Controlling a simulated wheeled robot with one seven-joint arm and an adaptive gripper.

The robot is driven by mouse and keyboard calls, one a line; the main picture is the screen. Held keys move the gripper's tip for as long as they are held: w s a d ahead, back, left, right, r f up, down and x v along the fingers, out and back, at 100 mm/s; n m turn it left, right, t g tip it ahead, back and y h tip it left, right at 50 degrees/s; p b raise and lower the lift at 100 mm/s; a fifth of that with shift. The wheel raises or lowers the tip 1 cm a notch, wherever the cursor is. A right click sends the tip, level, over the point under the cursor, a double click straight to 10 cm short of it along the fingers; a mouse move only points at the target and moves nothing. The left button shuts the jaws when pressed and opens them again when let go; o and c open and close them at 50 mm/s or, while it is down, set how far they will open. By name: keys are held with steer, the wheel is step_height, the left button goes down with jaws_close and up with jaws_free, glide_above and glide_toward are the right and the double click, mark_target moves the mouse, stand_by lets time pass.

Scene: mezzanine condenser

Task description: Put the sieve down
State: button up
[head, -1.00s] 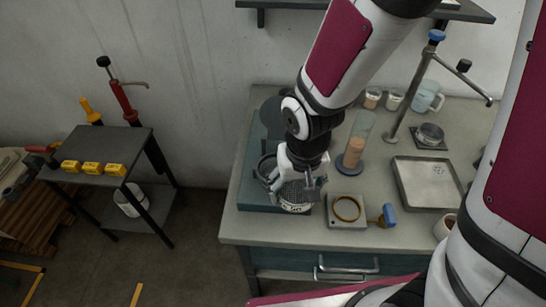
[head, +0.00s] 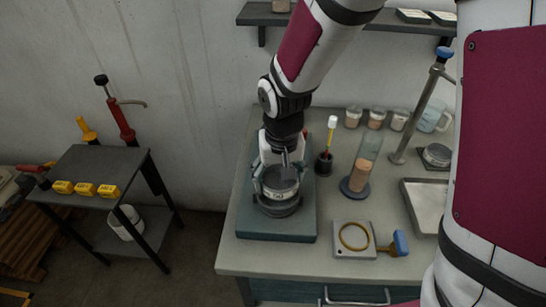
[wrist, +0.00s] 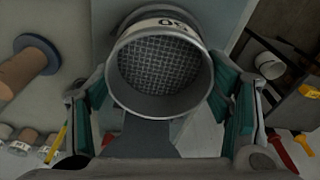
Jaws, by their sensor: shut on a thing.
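The sieve (head: 279,187) is a round grey metal cup with a white label band. In the wrist view the sieve (wrist: 160,65) shows its mesh, with the number 50 on its band. My gripper (head: 280,170) is shut on it, with green-padded fingers on both sides of the rim in the wrist view (wrist: 165,105). The sieve is over the dark ring holder (head: 278,209) on the teal base plate (head: 275,230) at the bench's left end. I cannot tell whether it touches the holder.
A small side table (head: 95,170) with yellow blocks stands left, across a floor gap.

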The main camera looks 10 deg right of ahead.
mark_target(278, 183)
steer(key=shift+w, duration=0.25)
steer(key=shift+a+f, duration=0.1)
steer(key=shift+f, duration=1.65)
steer(key=shift+f, duration=0.2)
steer(key=o, duration=1.2)
steer(key=shift+r, duration=0.1)
